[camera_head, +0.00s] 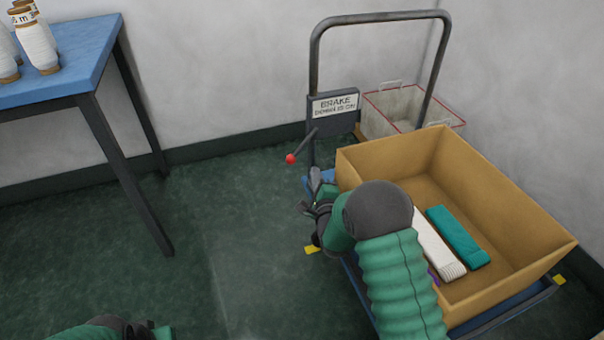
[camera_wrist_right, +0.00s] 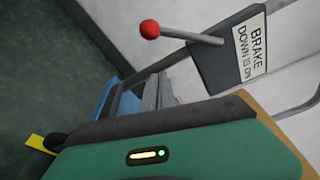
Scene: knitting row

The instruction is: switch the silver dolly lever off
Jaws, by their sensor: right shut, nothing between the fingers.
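The dolly's brake lever (camera_head: 303,144) is a thin silver-grey rod with a red ball knob (camera_head: 291,159). In the head view it slants down and left from the dark brake box (camera_head: 317,114), whose white label reads "BRAKE DOWN IS ON". The wrist view also shows the red knob (camera_wrist_right: 150,29) and the rod (camera_wrist_right: 190,36). My right gripper (camera_head: 309,190) is shut and empty, just below the knob and slightly right in the head view, apart from it. Its fingers (camera_wrist_right: 151,94) show in the wrist view. My left gripper (camera_head: 150,330) is only partly in view at the bottom left.
The blue dolly carries a cardboard box (camera_head: 500,190) holding folded white and teal knits, with my right arm across its near side. The dolly handle (camera_head: 385,17) rises behind. A blue table (camera_head: 75,60) with yarn cones stands left. The green floor between is clear.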

